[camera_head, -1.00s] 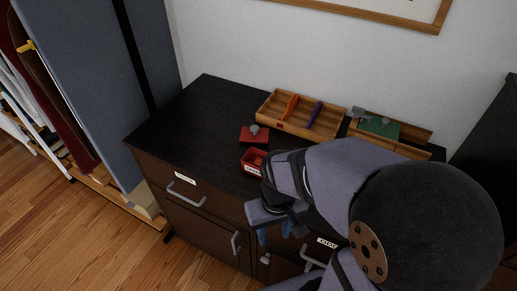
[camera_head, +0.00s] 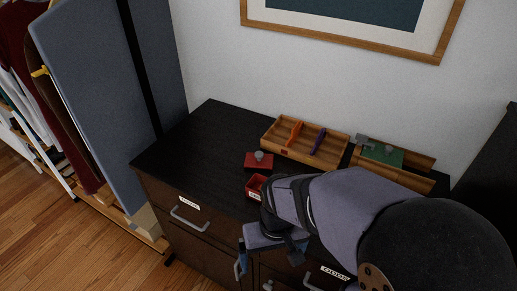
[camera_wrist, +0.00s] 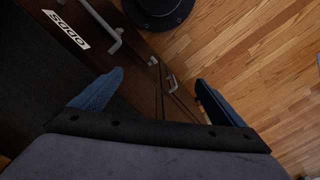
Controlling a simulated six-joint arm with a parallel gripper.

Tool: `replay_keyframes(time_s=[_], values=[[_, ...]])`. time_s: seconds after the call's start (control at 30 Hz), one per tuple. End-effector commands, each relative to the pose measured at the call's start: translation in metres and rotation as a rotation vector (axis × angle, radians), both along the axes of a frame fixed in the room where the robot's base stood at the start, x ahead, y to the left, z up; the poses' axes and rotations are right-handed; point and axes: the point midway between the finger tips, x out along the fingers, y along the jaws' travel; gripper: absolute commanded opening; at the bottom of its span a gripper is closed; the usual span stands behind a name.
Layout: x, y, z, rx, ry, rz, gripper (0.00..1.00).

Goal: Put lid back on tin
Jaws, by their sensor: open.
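The lid is a flat red square with a grey knob (camera_head: 259,160). It lies on the black cabinet top, just behind the tin. The tin (camera_head: 254,193) is a small open red box with a pale label on its front, near the cabinet's front edge. My arm hides its right part, and its contents are hard to make out. My gripper (camera_head: 268,262) hangs in front of the cabinet, below and apart from the tin. In the wrist view its blue fingers (camera_wrist: 160,85) are spread with nothing between them. Neither lid nor tin shows there.
A wooden tray (camera_head: 335,160) with orange and purple pieces stands at the back of the cabinet top (camera_head: 200,140). A wooden box with a green panel (camera_head: 383,154) is right of it. Drawer handles (camera_head: 189,219) stick out in front. The top's left side is clear.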

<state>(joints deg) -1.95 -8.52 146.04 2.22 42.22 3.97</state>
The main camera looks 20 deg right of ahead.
Motion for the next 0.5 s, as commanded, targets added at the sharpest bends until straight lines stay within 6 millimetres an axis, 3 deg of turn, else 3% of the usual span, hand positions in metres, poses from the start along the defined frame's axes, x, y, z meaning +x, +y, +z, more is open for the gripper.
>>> replay_keyframes(time_s=[0.2,0.3,0.5], values=[[0.016,0.046,0.061,0.087,-0.006,-0.173,0.94],[0.049,0.053,0.063,0.101,-0.033,-0.226,0.94],[0.123,0.037,0.063,0.061,-0.119,-0.237,0.94]])
